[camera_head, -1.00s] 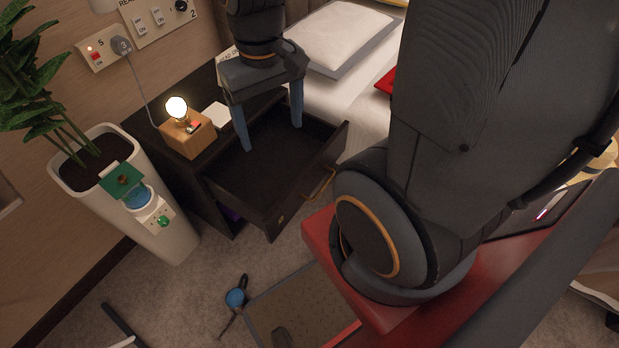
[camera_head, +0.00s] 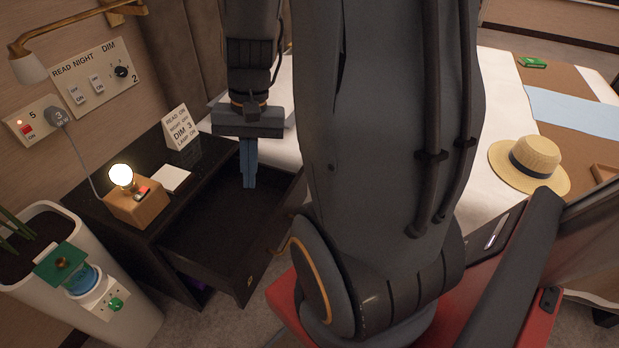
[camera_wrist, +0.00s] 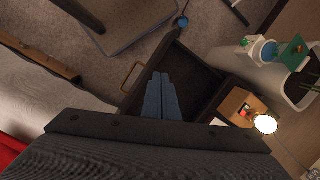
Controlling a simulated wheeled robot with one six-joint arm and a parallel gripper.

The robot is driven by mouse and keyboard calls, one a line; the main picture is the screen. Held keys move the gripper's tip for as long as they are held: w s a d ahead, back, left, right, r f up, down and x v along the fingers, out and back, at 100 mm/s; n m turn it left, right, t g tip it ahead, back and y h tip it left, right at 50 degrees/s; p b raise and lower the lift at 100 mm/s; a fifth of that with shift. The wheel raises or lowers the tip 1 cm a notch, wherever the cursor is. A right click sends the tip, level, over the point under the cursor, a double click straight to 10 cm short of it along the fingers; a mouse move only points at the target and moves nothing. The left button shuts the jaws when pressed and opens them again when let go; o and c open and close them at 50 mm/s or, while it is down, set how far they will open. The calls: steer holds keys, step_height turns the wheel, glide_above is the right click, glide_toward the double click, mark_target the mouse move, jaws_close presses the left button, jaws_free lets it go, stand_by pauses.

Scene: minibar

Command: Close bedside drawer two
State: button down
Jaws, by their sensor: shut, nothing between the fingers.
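The dark bedside drawer (camera_head: 215,222) is pulled out of the black nightstand (camera_head: 118,160) and looks empty. Its handle, partly hidden behind my arm in the head view, shows as a brass loop in the wrist view (camera_wrist: 131,76). My gripper (camera_head: 249,186) points down with its blue fingers together and nothing between them. In the head view the fingers overlap the drawer's interior. The wrist view shows the closed fingers (camera_wrist: 161,82) in front of the open drawer. I cannot tell how far the tips are from its floor.
A lamp on a wooden block (camera_head: 137,205), a white pad (camera_head: 170,178) and a sign card (camera_head: 181,127) stand on the nightstand. A tall white planter (camera_head: 110,325) stands to its left. The bed (camera_wrist: 40,85) lies beside the drawer.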

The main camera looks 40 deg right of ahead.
steer(key=d+f+m+t+b, duration=0.35)
steer(key=d+f+m, duration=0.35)
steer(key=d, duration=0.4)
steer(key=d+f+m+t+y+b, duration=0.15)
steer(key=d+f+m+b, duration=0.3)
steer(key=d+m, duration=0.5)
steer(key=d+f+m+t+b, duration=0.4)
steer(key=d+f+m, duration=0.25)
steer(key=d, duration=0.65)
steer(key=w+r+b+x, duration=0.1)
steer(key=b+x, duration=0.1)
steer(key=x, duration=1)
steer(key=shift+w+a+r, duration=0.3)
steer(key=shift+w+h, duration=0.1)
steer(key=shift+h, duration=0.15)
